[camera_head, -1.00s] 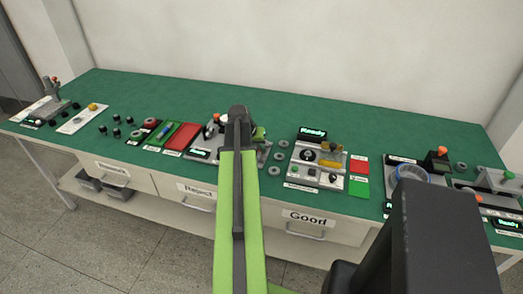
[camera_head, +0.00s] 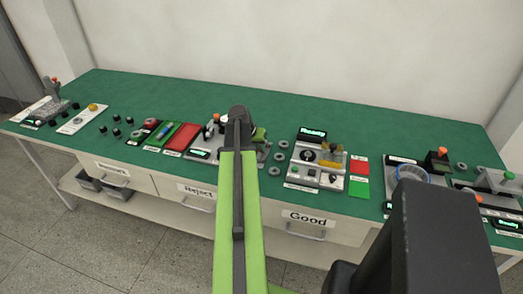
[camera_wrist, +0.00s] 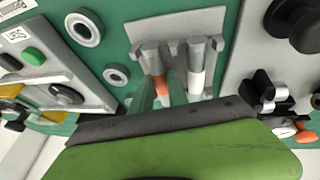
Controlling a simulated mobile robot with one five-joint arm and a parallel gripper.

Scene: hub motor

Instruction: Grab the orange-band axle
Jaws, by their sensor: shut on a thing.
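The orange-band axle (camera_wrist: 160,86) shows in the wrist view in a light grey holder (camera_wrist: 186,24) with upright prongs. An axle with a white band (camera_wrist: 197,82) stands just to its right in the same holder. My gripper (camera_wrist: 162,97) is shut on the orange-band axle, with a narrow finger on each side of it. The lower part of the axle and the finger bases are hidden behind my green and dark arm part. In the head view my arm hides the gripper and the axle.
Two washers, an upper one (camera_wrist: 85,27) and a lower one (camera_wrist: 116,76), lie left of the holder. A control panel (camera_head: 316,167) stands right of my arm, with a red pad (camera_head: 359,165) beside it. More fixtures line the green bench (camera_head: 210,95); its back strip is clear.

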